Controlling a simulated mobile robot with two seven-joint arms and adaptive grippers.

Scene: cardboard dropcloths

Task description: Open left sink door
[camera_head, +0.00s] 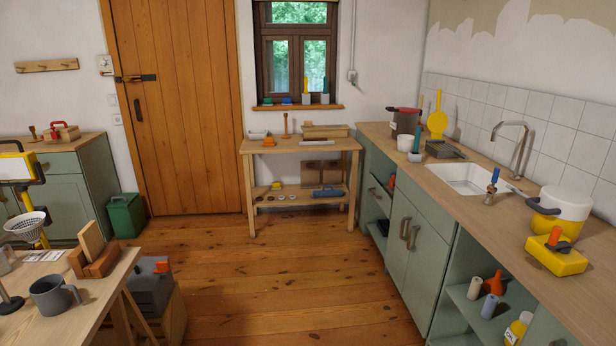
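The sink cabinet has two green doors under the wooden counter on the right. The left sink door (396,245) is the farther one and looks shut. Its upright brownish handle (404,227) sits close to the handle (413,238) of the right sink door (428,270), which also looks shut. The white sink (462,178) is set in the counter above them. Neither of my grippers is in view.
The wooden floor (300,290) before the sink doors is clear. Open shelves with bottles (490,305) lie nearer on the right. A workbench (300,146) stands at the back. A table with a grey mug (52,296) stands at the front left.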

